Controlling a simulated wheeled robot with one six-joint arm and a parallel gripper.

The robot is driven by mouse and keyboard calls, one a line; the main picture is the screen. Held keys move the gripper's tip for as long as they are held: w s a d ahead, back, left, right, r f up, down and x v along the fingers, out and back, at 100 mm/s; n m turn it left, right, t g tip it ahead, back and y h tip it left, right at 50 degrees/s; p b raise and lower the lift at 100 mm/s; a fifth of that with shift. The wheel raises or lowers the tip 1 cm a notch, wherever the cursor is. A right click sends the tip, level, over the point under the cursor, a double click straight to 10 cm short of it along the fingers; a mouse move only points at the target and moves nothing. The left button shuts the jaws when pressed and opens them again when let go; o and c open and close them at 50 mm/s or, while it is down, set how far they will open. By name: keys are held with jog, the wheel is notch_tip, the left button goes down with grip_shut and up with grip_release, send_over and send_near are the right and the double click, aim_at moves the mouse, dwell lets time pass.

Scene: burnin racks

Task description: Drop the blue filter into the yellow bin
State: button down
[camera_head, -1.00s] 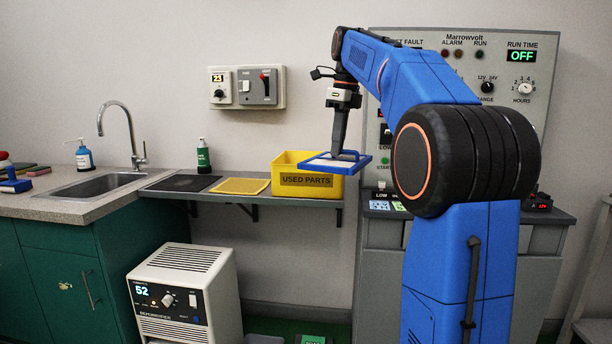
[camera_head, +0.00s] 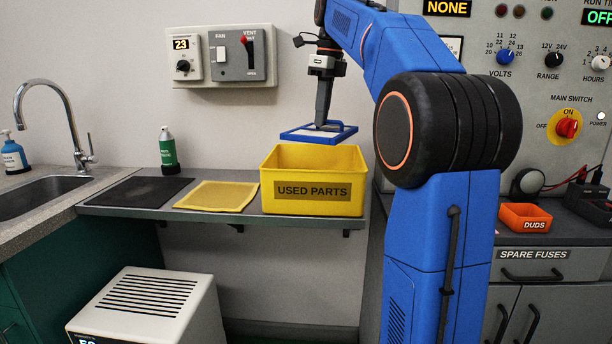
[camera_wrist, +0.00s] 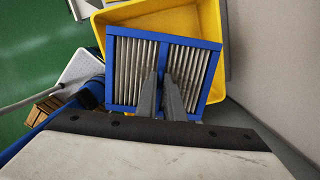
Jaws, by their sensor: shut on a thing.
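The blue filter (camera_head: 297,132) is a flat blue frame with pale pleats and a blue middle bar. My gripper (camera_head: 322,122) is shut on it and holds it roughly level above the yellow bin. The yellow bin (camera_head: 283,206), marked USED PARTS, stands on the grey shelf, its inside mostly hidden in the head view. In the wrist view the filter (camera_wrist: 122,70) hides much of the bin (camera_wrist: 232,52), and the fingertips (camera_wrist: 162,82) meet at its middle bar.
A black mat (camera_head: 135,192) and a yellow cloth (camera_head: 220,196) lie left of the bin, near a green bottle (camera_head: 168,152). The sink (camera_head: 45,195) is at the far left. An orange DUDS tray (camera_head: 524,218) sits on the right-hand cabinet.

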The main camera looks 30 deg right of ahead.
aim_at(322, 129)
jog(key=shift+w+d, duration=0.1)
jog(key=shift+w, duration=0.15)
jog(key=shift+f, duration=3)
jog(key=c, duration=1.8)
grip_release()
jog(key=shift+r, duration=0.1)
jog(key=r, duration=0.7)
jog(key=s+r, duration=0.1)
jog(key=r, duration=0.3)
jog(key=shift+s+d+r, duration=0.1)
jog(key=shift+d+r, duration=0.25)
jog(key=shift+d, duration=0.05)
